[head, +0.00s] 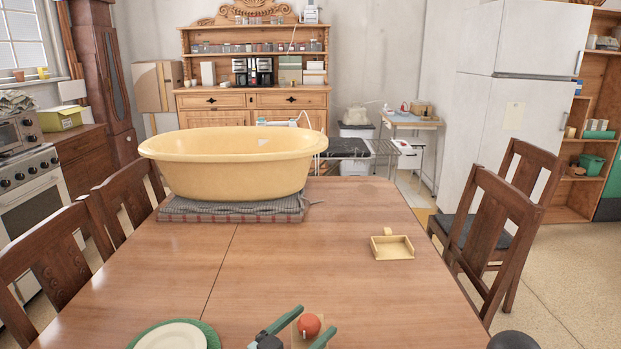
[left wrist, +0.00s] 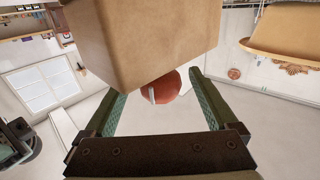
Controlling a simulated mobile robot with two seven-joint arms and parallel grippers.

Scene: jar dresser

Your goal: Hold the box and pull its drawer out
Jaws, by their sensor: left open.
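A tan box (left wrist: 150,40) fills the upper middle of the left wrist view. A round red knob-like piece (left wrist: 161,88) shows at its lower edge; whether it is fixed to a drawer I cannot tell. In the head view the red piece (head: 310,324) shows at the bottom edge, with a little of the tan box (head: 297,337) beside it. My left gripper (head: 317,319) is open, with its green fingers on either side of the red piece, no clear contact visible. The fingers also show in the left wrist view (left wrist: 157,92).
A small open wooden tray (head: 393,247) lies on the table (head: 300,260) at right. A large yellow tub (head: 235,175) stands on a checked cloth (head: 230,215) farther back. A white plate (head: 172,337) lies front left. Chairs flank the table; its middle is clear.

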